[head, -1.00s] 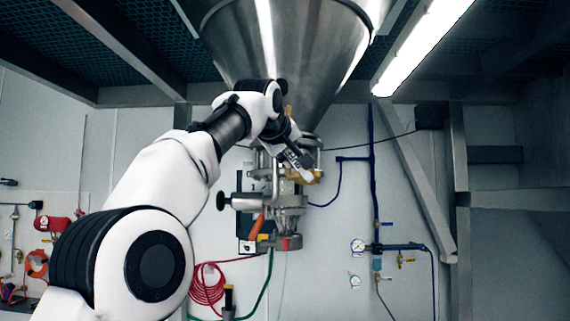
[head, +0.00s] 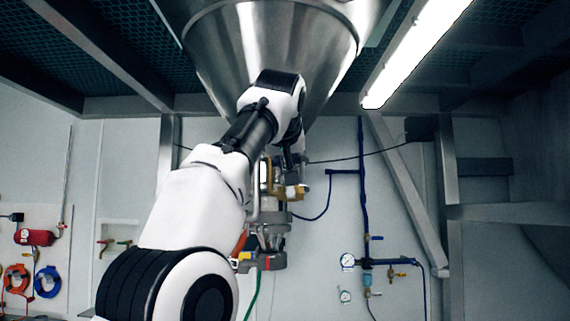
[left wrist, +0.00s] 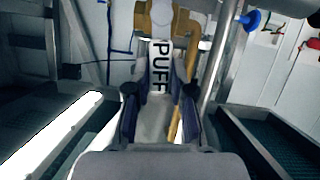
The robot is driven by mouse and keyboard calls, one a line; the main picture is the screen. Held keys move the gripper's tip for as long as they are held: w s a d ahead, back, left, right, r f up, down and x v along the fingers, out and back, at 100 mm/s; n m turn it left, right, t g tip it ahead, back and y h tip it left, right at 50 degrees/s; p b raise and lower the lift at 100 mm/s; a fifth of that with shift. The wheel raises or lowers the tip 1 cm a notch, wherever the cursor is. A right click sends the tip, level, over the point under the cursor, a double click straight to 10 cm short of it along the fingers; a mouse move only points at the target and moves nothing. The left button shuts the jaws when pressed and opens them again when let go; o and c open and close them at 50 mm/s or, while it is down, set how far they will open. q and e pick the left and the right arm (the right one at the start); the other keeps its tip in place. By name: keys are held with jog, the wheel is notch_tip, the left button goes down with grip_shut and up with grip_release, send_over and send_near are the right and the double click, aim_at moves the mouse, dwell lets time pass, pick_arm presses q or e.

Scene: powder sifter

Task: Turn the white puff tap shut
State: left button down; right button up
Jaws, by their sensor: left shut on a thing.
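The white tap handle (left wrist: 161,66) marked PUFF lies lengthwise between the fingers of my left gripper (left wrist: 161,84) in the left wrist view. The gripper is shut on it. The handle's far end reaches a brass valve body (left wrist: 143,18), which also shows in the head view (head: 292,192) below the large steel hopper. In the head view my left gripper (head: 289,160) points down beside the brass valve, partly hidden by my wrist. The handle is not clearly visible there. My right gripper is in neither view.
The steel hopper (head: 285,45) hangs just above and behind my left wrist. Metal pipework (head: 270,235) stands below the valve, partly behind my arm. A gauge and blue pipe (head: 380,262) are on the back wall, with a diagonal beam (head: 405,190) to the right.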

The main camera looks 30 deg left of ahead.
pick_arm(q)
jog(key=shift+w+f, duration=0.15)
jog(key=shift+f, duration=0.35)
jog(key=c, duration=1)
grip_release()
jog(key=shift+w+r, duration=0.1)
jog(key=shift+w, duration=0.05)
